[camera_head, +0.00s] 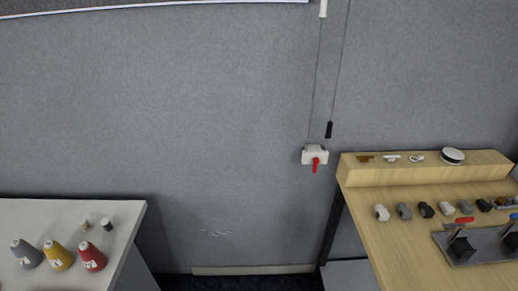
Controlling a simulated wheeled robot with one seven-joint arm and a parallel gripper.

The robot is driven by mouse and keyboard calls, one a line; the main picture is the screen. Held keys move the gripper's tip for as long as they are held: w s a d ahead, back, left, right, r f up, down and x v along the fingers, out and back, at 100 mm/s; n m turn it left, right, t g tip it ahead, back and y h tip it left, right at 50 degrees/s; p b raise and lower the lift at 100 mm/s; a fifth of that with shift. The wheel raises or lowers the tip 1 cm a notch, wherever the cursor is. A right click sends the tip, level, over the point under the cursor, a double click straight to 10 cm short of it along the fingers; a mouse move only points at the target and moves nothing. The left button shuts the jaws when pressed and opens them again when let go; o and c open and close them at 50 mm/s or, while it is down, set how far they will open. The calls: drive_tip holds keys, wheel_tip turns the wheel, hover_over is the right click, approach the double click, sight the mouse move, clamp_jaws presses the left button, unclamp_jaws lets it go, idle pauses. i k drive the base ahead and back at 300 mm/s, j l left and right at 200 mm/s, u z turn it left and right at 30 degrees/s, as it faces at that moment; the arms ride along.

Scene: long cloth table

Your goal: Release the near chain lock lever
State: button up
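A small white lock box (311,151) is fixed to the grey wall, just left of the wooden table. Its red lever (315,164) hangs downward from the front of the box. Two thin dark cords run down the wall from above; the left one reaches the box. The right cord ends in a black pull weight (328,130) just above and right of the box. Only one such lock box is in view. My gripper is not in view.
A wooden table (381,222) at the right has a raised back shelf (425,172) with small fittings, several blocks and a dark plate (485,246) with clamps. A white table (122,214) at the left holds thread cones. Bare floor and wall lie between.

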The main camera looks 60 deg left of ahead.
sight(316, 160)
drive_tip(key=i+j+u, duration=0.1)
drive_tip(key=j+u, duration=0.15)
drive_tip(key=j, duration=0.2)
drive_tip(key=i+j+u, duration=0.1)
drive_tip(key=j+u, duration=0.15)
drive_tip(key=j, duration=0.25)
drive_tip(key=i+j+u, duration=0.2)
drive_tip(key=j, duration=0.25)
drive_tip(key=i+j+u, duration=0.25)
drive_tip(key=j, duration=0.15)
drive_tip(key=i+j+u, duration=0.1)
drive_tip(key=j+u, duration=0.15)
drive_tip(key=j, duration=0.15)
drive_tip(key=i+u, duration=0.25)
drive_tip(key=u, duration=0.2)
drive_tip(key=i+l+u, duration=0.15)
drive_tip(key=i+u, duration=0.15)
drive_tip(key=u, duration=0.2)
